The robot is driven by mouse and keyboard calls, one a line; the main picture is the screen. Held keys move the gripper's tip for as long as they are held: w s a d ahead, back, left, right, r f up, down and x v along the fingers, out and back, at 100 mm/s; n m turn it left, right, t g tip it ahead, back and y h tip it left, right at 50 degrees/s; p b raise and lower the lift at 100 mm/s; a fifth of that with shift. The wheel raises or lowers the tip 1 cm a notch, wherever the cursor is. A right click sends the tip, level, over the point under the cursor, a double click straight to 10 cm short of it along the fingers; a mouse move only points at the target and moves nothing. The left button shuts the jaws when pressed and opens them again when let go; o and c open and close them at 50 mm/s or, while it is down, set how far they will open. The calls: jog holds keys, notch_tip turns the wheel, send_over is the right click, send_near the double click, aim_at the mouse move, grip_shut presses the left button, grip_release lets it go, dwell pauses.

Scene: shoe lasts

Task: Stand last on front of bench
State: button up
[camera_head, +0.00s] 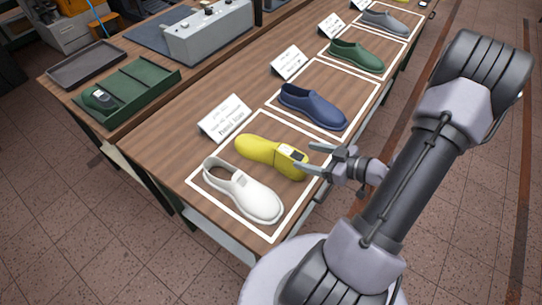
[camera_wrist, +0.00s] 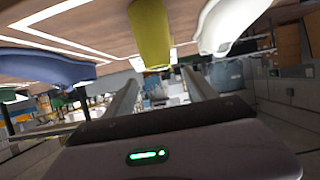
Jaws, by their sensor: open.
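A yellow last (camera_head: 262,153) lies on the wooden bench (camera_head: 180,150) in the nearest white outline, beside a white shoe (camera_head: 240,190). Its end with a dark and white patch points toward my gripper (camera_head: 318,162). My gripper is open at the bench's front edge, close to that end of the last; I cannot tell whether they touch. In the wrist view the yellow last (camera_wrist: 150,35) shows ahead, between and above the two open fingers (camera_wrist: 158,98), with nothing held.
A blue shoe (camera_head: 312,106), a green shoe (camera_head: 357,56) and a grey shoe (camera_head: 385,21) stand in outlines farther along the bench, with label cards (camera_head: 224,119) behind. A green tray (camera_head: 135,91) holding a dark green object and a grey machine (camera_head: 207,32) are at the back left.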

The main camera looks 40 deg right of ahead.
aim_at(285, 148)
jog(key=b+x, duration=0.1)
jog(key=x, duration=0.5)
jog(key=b+x, duration=0.1)
jog(key=x, duration=0.2)
jog(key=shift+w+a+r+b, duration=0.2)
jog(key=shift+w+b, duration=0.1)
jog(key=shift+w, duration=0.1)
jog(key=shift+d+r, duration=0.1)
grip_shut()
